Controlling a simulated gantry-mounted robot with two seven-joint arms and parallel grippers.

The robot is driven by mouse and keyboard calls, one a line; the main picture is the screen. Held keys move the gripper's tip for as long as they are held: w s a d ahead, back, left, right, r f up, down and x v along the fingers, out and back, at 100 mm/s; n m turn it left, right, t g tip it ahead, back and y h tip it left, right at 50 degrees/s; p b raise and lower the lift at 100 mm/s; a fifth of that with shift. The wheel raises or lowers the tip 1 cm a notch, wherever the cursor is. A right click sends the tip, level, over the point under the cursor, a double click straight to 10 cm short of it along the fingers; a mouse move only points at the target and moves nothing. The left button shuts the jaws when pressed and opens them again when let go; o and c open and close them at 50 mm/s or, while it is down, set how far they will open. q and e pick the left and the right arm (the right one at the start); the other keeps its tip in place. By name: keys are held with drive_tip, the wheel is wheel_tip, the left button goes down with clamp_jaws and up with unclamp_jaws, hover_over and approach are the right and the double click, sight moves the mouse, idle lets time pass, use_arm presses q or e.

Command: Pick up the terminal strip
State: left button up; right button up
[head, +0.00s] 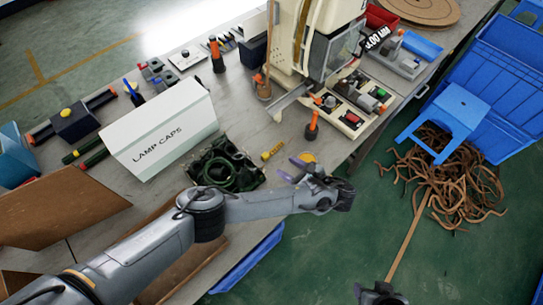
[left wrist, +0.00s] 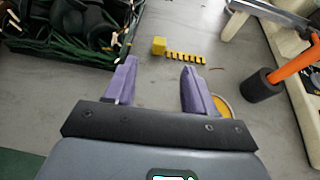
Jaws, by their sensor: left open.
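The yellow comb-toothed piece, which looks like the terminal strip (head: 272,150), lies flat on the grey table, right of the dark bin. In the left wrist view the strip (left wrist: 182,54) lies just beyond my fingertips, with its solid block end at the left and its teeth to the right. My left gripper (head: 293,168) has two purple fingers, spread apart and empty. The left gripper (left wrist: 160,68) points toward the strip and does not touch it. A dark part at the bottom edge of the head view may be my right gripper (head: 380,294); its fingers cannot be made out.
A dark bin of black coiled parts (head: 228,168) stands left of the strip. A white lamp caps box (head: 160,133) is further left. An orange-handled tool (head: 312,126) and a cream machine (head: 302,45) stand beyond. A yellow-orange round item (left wrist: 222,107) lies by the right finger.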

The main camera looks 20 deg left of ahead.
sight(267, 157)
use_arm(q)
drive_tip(key=b+x, duration=0.3)
drive_tip(key=x, duration=0.2)
drive_tip(key=shift+s, duration=0.1)
drive_tip(key=shift+w+a+b, duration=0.25)
drive_tip(key=shift+a+b, duration=0.05)
drive_tip(key=shift+b, duration=0.1)
drive_tip(key=shift+w+a+f+b, duration=0.1)
drive_tip(key=shift+a+f+b, duration=0.2)
drive_tip(key=shift+b, duration=0.2)
drive_tip(key=b+x, duration=0.1)
drive_tip(key=x, duration=0.3)
drive_tip(key=shift+a+f+b, duration=0.1)
drive_tip(key=shift+b, duration=0.2)
drive_tip(key=shift+c, duration=0.5)
clamp_jaws()
